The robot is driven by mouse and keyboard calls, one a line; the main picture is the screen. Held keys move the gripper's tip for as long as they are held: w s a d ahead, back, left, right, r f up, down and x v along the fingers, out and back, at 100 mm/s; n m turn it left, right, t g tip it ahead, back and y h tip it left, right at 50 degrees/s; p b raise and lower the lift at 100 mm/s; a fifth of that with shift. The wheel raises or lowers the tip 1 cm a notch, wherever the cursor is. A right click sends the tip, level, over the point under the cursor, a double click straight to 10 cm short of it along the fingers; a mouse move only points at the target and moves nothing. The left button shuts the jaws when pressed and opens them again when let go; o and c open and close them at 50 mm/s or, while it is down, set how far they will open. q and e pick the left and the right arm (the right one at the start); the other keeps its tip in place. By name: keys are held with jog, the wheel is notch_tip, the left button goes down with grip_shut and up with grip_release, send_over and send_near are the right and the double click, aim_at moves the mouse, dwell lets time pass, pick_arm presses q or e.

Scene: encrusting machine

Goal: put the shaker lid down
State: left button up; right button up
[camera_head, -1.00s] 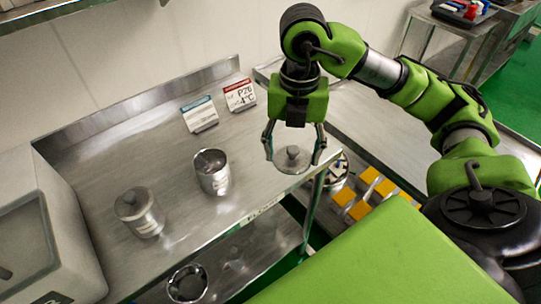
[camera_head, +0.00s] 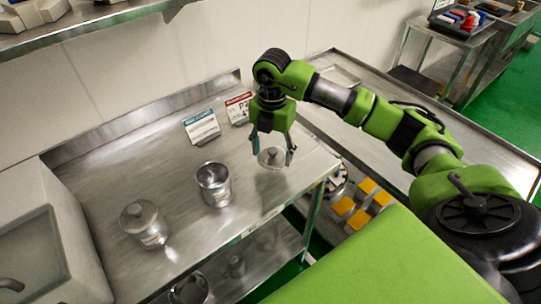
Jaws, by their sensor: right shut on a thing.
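My right gripper (camera_head: 272,156) points down over the right part of the steel table (camera_head: 160,190). It is shut on the shaker lid (camera_head: 271,159), a round metal disc with a small knob, held level between the fingers. The lid is at or just above the table top; I cannot tell if it touches. The open metal shaker (camera_head: 214,186) stands upright to the left of the lid, apart from it. My left gripper is out of view.
A lidded metal container (camera_head: 144,223) stands farther left, near a white machine (camera_head: 45,245). A blue-headed sign (camera_head: 202,127) and a red-headed sign (camera_head: 238,108) stand behind. Bare table surrounds the lid. Another steel table (camera_head: 370,140) lies to the right.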

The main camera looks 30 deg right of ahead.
aim_at(271, 159)
jog(key=shift+w+f, duration=0.4)
jog(key=shift+f, duration=0.1)
notch_tip(271, 159, down, 3)
jog(key=shift+w+d+p, duration=0.1)
jog(key=shift+p, duration=0.75)
jog(key=shift+f, duration=0.2)
jog(key=shift+f, duration=0.1)
jog(key=o, duration=1.1)
jog(key=shift+c, duration=0.2)
